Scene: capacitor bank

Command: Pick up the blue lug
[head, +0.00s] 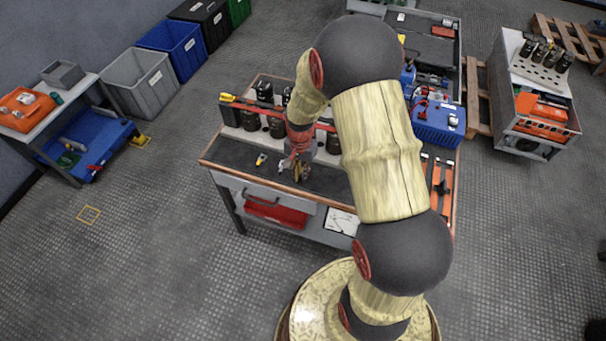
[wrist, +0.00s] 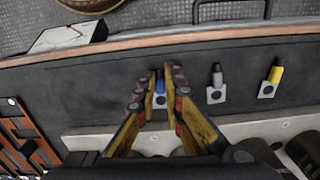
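A narrow gap seems to show beside the lug; contact is not clear. In the head view my gripper (head: 298,172) is low over the front of the workbench (head: 228,180), and the blue lug cannot be made out there.
Black capacitors (head: 276,127) stand behind my gripper. Orange bars (head: 441,184) lie at the bench's right. The mat's front strip is mostly clear.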

